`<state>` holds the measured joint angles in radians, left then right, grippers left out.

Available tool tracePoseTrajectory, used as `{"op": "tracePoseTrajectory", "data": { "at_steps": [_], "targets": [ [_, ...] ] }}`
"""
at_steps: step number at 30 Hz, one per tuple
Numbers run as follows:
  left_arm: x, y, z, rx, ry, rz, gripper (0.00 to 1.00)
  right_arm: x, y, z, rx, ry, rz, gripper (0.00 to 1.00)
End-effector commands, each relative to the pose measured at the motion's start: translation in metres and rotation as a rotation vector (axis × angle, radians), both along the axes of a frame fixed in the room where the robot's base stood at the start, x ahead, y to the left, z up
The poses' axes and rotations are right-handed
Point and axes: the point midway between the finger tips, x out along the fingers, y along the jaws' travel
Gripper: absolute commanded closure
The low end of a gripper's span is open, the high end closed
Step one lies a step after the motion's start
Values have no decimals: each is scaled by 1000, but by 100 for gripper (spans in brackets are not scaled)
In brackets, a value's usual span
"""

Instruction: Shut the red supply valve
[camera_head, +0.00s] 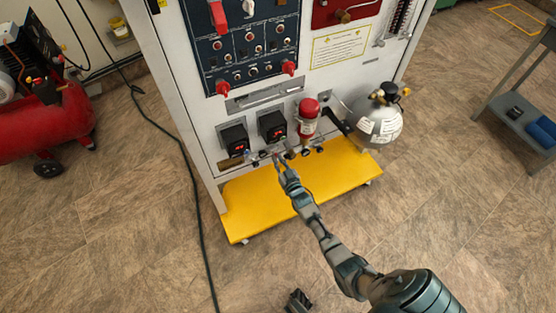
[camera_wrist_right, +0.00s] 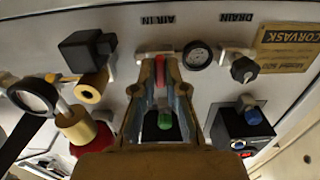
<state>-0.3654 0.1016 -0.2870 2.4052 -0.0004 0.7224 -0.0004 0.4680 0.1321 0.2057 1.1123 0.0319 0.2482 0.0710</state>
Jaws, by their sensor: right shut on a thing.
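The red supply valve (camera_wrist_right: 159,68) shows in the right wrist view as a narrow red handle below the upside-down "AIR IN" label. My right gripper (camera_wrist_right: 160,75) has its two fingers on either side of this handle and is shut on it. In the head view my right gripper (camera_head: 278,158) is at the low front edge of the white cabinet panel, and its fingers hide most of the valve. The handle's exact angle is hard to tell. My left gripper is not clearly seen in either view.
A round gauge (camera_wrist_right: 198,55) and a black drain knob (camera_wrist_right: 243,69) sit close right of the valve. A black solenoid block (camera_wrist_right: 87,48) is to the left. A yellow base (camera_head: 262,205) juts out below the panel. A silver tank (camera_head: 378,122) stands at right.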

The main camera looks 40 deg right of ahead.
Motion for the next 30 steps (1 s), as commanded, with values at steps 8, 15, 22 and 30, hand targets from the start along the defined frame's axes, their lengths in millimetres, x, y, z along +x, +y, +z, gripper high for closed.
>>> {"op": "tracePoseTrajectory", "data": {
  "at_steps": [8,15,22,30],
  "targets": [
    [0,0,-1,0,0,0,60,-2,3,-7,7,12,2,100],
    [0,0,0,-1,-2,0,60,-1,1,-4,5,6,1,64],
    [-3,0,1,-5,-4,-1,60,-4,1,-3,4,3,0,64],
    [-3,0,1,-3,-4,-1,60,-51,12,-4,5,6,0,64]
  ]
}}
